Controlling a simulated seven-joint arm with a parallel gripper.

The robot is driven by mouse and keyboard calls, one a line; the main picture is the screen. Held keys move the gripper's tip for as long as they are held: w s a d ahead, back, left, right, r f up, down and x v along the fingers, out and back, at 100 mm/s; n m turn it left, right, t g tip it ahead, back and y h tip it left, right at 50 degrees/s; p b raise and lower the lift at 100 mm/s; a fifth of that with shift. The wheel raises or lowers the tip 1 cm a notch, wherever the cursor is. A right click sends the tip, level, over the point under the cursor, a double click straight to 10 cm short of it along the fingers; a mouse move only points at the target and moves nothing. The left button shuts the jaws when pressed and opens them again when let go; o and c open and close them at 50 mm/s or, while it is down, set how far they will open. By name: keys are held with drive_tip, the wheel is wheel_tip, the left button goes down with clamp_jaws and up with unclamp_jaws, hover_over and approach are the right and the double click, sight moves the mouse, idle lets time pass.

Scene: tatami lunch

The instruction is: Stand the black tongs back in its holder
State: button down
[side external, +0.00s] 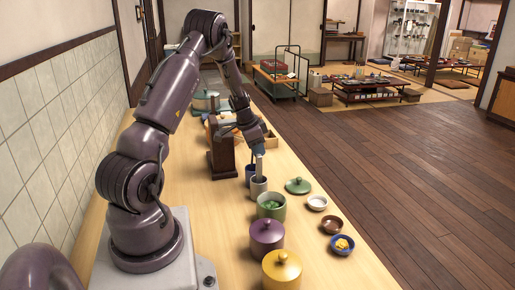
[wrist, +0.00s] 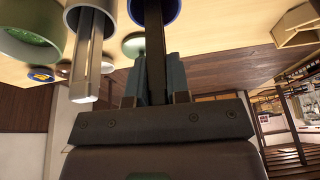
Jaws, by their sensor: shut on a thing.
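My gripper (wrist: 155,78) is shut on the black tongs (wrist: 154,35), which run up the middle of the wrist view between the fingers. The far end of the tongs overlaps the opening of a blue-rimmed cup (wrist: 172,12); I cannot tell how deep it reaches. In the side view my gripper (side external: 254,147) is low over this dark blue cup (side external: 249,172), and the tongs cannot be made out. A grey holder (side external: 258,188) stands just in front of the blue cup, with silver tongs (wrist: 88,65) standing in it.
A green pot (side external: 270,213), a purple lidded pot (side external: 267,238) and a yellow lidded pot (side external: 282,272) stand in front. A green lid (side external: 298,186) and small bowls (side external: 332,225) lie to the right. A dark wooden stand (side external: 220,155) is close left of my gripper.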

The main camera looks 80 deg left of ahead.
drive_tip(key=shift+f, duration=0.35)
drive_tip(key=shift+c, duration=2.3)
unclamp_jaws()
drive_tip(key=shift+r, duration=3.55)
